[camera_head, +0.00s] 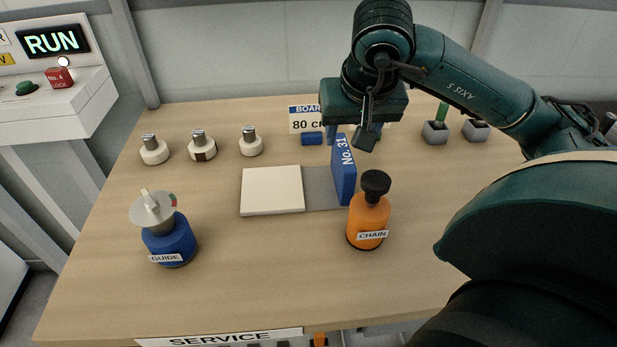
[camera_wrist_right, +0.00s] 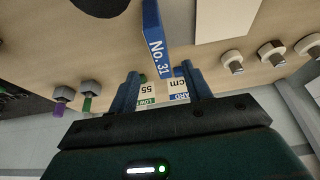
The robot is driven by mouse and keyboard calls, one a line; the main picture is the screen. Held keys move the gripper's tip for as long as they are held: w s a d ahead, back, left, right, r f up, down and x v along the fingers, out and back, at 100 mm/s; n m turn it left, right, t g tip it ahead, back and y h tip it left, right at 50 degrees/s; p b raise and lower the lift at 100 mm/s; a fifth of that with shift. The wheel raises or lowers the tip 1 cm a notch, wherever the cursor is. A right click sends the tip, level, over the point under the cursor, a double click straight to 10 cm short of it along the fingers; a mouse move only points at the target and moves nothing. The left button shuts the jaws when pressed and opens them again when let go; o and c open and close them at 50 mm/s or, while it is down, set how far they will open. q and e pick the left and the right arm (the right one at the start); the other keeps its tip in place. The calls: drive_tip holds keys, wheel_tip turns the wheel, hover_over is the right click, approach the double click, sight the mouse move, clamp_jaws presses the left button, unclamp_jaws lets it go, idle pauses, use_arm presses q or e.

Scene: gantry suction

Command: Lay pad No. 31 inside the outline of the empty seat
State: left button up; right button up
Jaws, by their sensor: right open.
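Pad No. 31 (camera_head: 343,170) is a blue slab with a white number label, standing upright on its edge on the table. It also shows in the wrist view (camera_wrist_right: 152,30). A flat grey square (camera_head: 322,187) lies just left of it, beside a flat cream square (camera_head: 272,190); the pad hides the grey square's right edge. My right gripper (camera_head: 352,134) is behind the pad in the head view, partly hidden by its own wrist. In the wrist view its two blue fingers (camera_wrist_right: 161,73) are apart, with the pad's near end just ahead of the gap. My left gripper is out of view.
An orange CHAIN bottle (camera_head: 368,217) stands close in front of the pad. A blue GUIDE device (camera_head: 168,238) stands front left. Several white knobs (camera_head: 202,149) line the back left; grey hex pieces (camera_head: 435,134) stand back right. A sign (camera_head: 305,120) stands behind. The front middle is clear.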

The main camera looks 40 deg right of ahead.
sight(342, 164)
drive_tip(key=x, duration=1.1)
drive_tip(key=shift+w, duration=0.1)
drive_tip(key=shift+f+b, duration=0.3)
drive_tip(key=shift+b, duration=0.25)
drive_tip(key=shift+c, duration=0.2)
clamp_jaws()
idle(0.5)
